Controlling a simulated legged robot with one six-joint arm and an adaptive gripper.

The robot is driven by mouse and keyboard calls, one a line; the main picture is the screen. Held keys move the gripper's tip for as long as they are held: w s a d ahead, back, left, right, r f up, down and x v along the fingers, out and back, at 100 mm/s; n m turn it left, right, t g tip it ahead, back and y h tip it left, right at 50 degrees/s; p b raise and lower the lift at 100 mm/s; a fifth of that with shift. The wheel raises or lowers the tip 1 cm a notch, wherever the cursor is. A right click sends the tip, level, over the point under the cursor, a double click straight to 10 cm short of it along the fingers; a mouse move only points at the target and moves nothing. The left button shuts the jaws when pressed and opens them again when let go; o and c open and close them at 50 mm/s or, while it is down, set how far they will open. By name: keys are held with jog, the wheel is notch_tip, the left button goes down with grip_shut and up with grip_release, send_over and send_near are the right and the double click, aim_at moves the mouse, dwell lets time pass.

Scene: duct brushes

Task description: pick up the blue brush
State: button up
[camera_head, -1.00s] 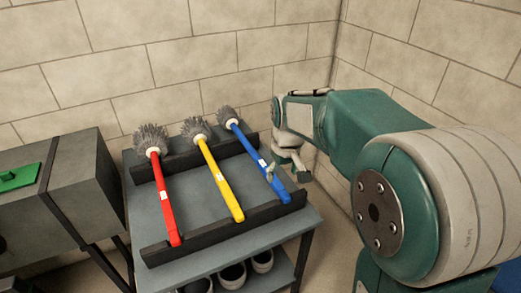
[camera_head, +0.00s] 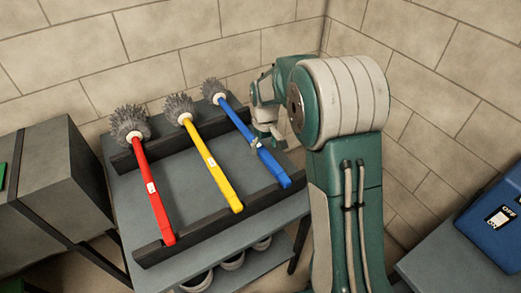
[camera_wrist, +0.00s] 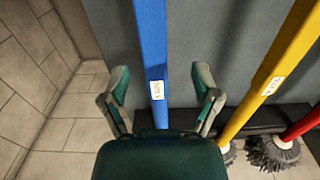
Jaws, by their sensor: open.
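The blue brush (camera_head: 241,128) lies on the rack at the right of the three brushes, grey bristles toward the wall and handle toward the front. My gripper (camera_head: 264,140) is at the middle of its handle. In the wrist view my gripper (camera_wrist: 159,75) is open, with one finger on each side of the blue handle (camera_wrist: 152,45). The handle runs between the fingers, with a white label close to the palm. Neither finger visibly touches it. The blue bristles are hidden in the wrist view.
A yellow brush (camera_head: 211,166) and a red brush (camera_head: 153,190) lie to the left on the same rack (camera_head: 205,228), on a grey table. A grey box (camera_head: 45,195) stands at the left. A blue case (camera_head: 495,215) is at the right. Walls close the back and right.

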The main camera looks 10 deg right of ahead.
aim_at(266, 154)
jog(key=f, duration=0.5)
jog(key=shift+w+d+f, duration=0.15)
jog(key=shift+d, duration=0.15)
grip_shut()
